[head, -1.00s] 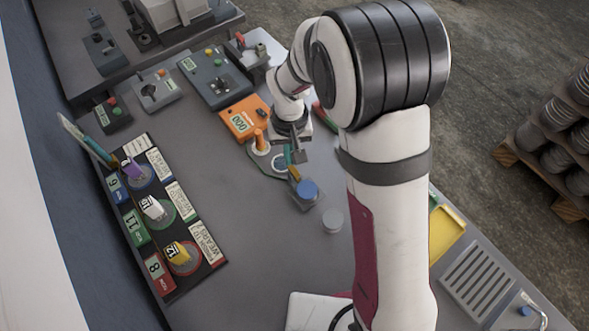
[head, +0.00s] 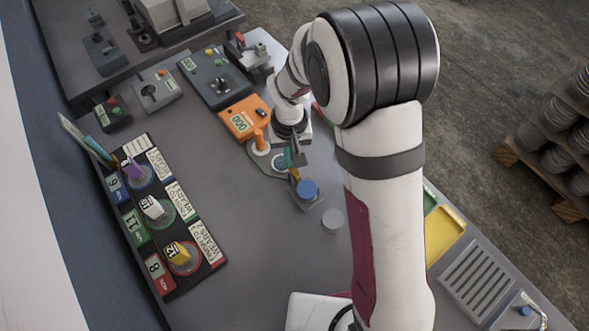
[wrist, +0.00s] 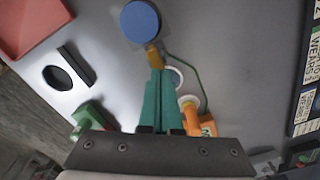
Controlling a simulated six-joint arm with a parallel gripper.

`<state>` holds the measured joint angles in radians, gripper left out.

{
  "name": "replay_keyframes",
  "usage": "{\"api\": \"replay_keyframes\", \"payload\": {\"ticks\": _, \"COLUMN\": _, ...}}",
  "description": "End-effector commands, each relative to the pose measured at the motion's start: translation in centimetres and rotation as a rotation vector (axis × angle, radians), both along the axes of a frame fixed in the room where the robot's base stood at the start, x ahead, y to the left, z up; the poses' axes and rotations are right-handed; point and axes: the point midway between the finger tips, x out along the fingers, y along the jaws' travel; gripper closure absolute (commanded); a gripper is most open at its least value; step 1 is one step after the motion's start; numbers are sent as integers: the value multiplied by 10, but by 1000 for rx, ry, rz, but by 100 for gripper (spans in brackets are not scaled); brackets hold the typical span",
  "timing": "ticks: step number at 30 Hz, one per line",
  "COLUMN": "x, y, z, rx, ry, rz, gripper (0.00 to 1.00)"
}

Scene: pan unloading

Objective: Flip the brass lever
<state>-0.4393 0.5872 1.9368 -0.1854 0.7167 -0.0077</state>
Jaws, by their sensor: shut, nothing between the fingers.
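The brass lever (head: 295,175) is a small stub beside a round blue cap (head: 307,189) on a grey base, near the middle of the table. In the wrist view the brass lever (wrist: 153,57) lies just beyond my fingertips, beside the blue cap (wrist: 140,20). My gripper (head: 293,166) has teal fingers pointing down at the lever. In the wrist view my gripper (wrist: 160,72) is shut and empty, its tips at or very near the lever's end. I cannot tell whether they touch.
An orange meter (head: 243,118) and an orange handle (head: 259,138) stand close by, with a white ring (wrist: 174,77) and green cable. A labelled rack (head: 165,225) with dials lies at left. A grey disc (head: 332,220) sits nearby. The table between rack and lever is clear.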

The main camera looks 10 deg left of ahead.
Motion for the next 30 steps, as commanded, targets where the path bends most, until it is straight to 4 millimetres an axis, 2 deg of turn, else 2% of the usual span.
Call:
{"api": "replay_keyframes", "payload": {"ticks": 17, "x": 0, "y": 0, "z": -8, "rx": 0, "ry": 0, "rz": -1, "gripper": 100}}
{"api": "replay_keyframes", "payload": {"ticks": 20, "x": 0, "y": 0, "z": -1, "rx": 0, "ry": 0, "rz": 0, "gripper": 100}}
{"api": "replay_keyframes", "payload": {"ticks": 30, "x": 0, "y": 0, "z": 38, "rx": 1, "ry": -2, "rz": 0, "gripper": 100}}
